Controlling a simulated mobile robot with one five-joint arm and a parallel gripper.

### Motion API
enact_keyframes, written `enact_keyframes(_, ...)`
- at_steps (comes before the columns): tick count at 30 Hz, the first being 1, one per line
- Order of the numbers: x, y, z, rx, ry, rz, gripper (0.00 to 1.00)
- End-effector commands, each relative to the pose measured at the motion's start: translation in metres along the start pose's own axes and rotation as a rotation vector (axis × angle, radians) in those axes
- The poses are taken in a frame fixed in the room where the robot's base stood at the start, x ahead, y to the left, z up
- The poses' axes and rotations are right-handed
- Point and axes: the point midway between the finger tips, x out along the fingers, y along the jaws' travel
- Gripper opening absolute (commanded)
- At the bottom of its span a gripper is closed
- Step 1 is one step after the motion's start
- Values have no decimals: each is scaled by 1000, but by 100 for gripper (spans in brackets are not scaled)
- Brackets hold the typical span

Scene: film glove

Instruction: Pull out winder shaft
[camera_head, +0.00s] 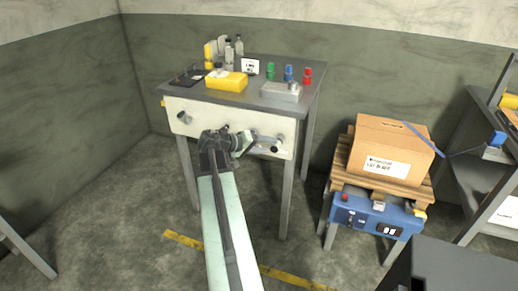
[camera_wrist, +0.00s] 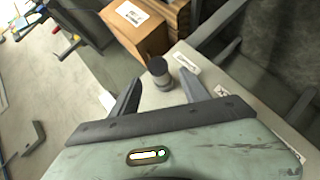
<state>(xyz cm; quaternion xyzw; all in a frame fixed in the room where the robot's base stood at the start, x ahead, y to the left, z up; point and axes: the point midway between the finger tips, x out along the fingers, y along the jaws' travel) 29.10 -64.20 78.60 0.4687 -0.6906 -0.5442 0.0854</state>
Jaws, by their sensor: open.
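A pale front panel (camera_head: 222,121) hangs under the grey table top. A short grey cylinder with a dark cap, likely the winder shaft (camera_head: 279,139), sticks out near its right end. In the wrist view this shaft (camera_wrist: 160,75) stands out from the panel between my fingertips, with visible gaps. My gripper (camera_head: 250,143) is in front of the panel, just left of the shaft in the head view. In the wrist view my gripper (camera_wrist: 161,76) is open and empty, its two dark fingers spread around the line to the shaft. The fingertips' depth beside it is unclear.
A second knob (camera_head: 183,118) is at the panel's left. The table top holds a yellow box (camera_head: 227,81), a metal box (camera_head: 281,91), bottles and coloured canisters. A cardboard box (camera_head: 391,149) sits on a pallet over a blue unit (camera_head: 375,217) at right. Shelving stands far right.

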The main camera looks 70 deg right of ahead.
Motion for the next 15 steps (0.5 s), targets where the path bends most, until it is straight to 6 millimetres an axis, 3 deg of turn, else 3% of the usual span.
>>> enact_keyframes(6,30,-2,1,1,-2,0,54)
enact_keyframes(15,34,0,0,0,0,-1,54)
